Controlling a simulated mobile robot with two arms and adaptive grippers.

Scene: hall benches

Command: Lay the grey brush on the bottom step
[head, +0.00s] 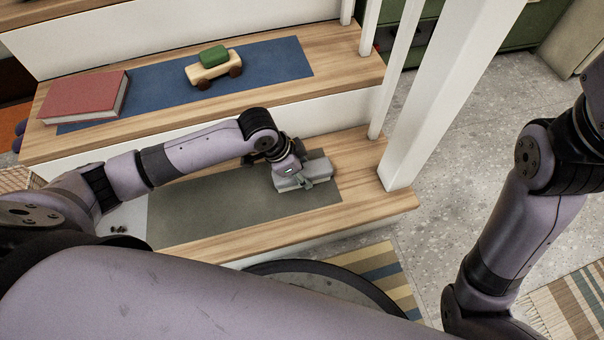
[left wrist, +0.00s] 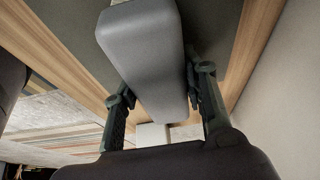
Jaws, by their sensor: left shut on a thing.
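The grey brush (head: 318,166) is at the right end of the dark grey-green mat on the bottom step (head: 365,165). My left gripper (head: 300,184) is shut on it from the near side and hides part of it. In the left wrist view the brush (left wrist: 145,60) is a smooth, rounded grey block between the two fingers (left wrist: 160,95). It is low over the step; I cannot tell whether it touches the mat. My right arm stands at the right of the head view, its gripper out of the picture.
The step above holds a red book (head: 84,96) and a wooden toy car (head: 213,69) with a green top, on a blue mat (head: 278,61). A white post (head: 440,95) and balusters border the right side. The left part of the grey-green mat (head: 190,215) is bare.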

